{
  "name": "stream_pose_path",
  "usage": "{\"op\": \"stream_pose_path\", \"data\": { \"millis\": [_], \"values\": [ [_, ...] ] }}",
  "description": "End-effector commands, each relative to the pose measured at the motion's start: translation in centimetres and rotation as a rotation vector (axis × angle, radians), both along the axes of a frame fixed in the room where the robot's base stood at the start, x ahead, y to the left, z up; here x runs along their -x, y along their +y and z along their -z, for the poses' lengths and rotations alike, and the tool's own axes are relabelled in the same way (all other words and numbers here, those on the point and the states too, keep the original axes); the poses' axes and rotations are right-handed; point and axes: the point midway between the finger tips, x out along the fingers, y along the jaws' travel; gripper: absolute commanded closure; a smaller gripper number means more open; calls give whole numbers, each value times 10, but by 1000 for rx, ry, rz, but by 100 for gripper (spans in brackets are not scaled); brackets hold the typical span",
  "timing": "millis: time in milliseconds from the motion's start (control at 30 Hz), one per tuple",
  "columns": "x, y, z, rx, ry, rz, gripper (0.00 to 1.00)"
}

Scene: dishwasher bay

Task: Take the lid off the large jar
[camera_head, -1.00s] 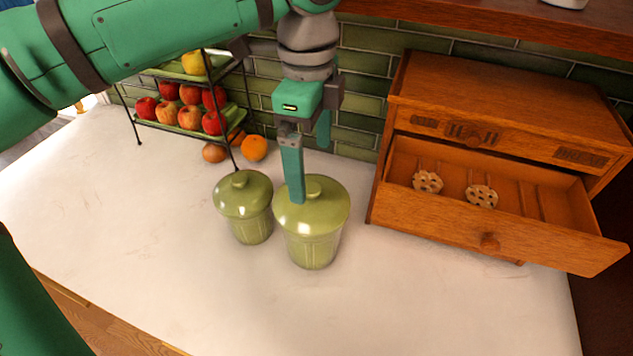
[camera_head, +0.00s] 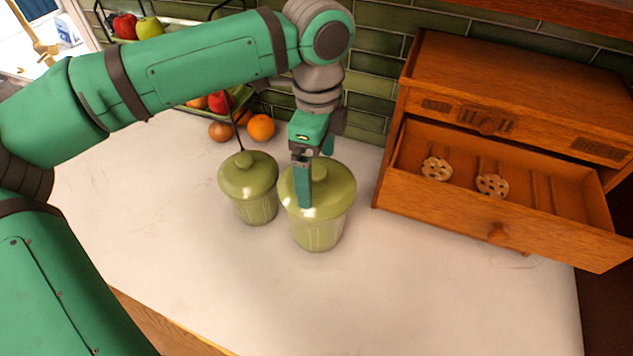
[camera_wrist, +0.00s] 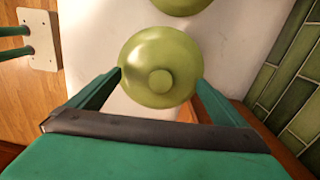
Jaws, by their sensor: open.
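The large jar (camera_head: 319,233) is olive green and ribbed, and stands upright on the white counter. Its round lid (camera_head: 334,190) is seated on top; the lid with its central knob also shows in the wrist view (camera_wrist: 148,62). My gripper (camera_head: 306,203) is open over the large jar, fingers pointing down. In the wrist view my gripper's fingers (camera_wrist: 158,77) lie to either side of the lid; I cannot tell whether they touch it. The far finger is mostly hidden in the head view.
A smaller lidded green jar (camera_head: 254,206) stands close on the left. A wooden cabinet (camera_head: 520,100) with an open drawer (camera_head: 470,209) stands at the right. An orange (camera_head: 261,127) and a fruit rack (camera_head: 180,20) are behind. The front counter is clear.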

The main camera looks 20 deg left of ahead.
Motion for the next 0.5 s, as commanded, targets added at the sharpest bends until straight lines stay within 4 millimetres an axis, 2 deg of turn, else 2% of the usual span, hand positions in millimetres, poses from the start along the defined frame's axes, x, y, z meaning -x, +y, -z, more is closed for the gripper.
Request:
{"op": "stream_pose_path", "data": {
  "millis": [133,367,433,500],
  "values": [
    [0,0,12,0,0,0,2],
    [0,1,13,-1,0,-1,2],
    [0,1,13,-1,0,-2,14],
    [0,1,13,-1,0,-2,31]
  ]
}}
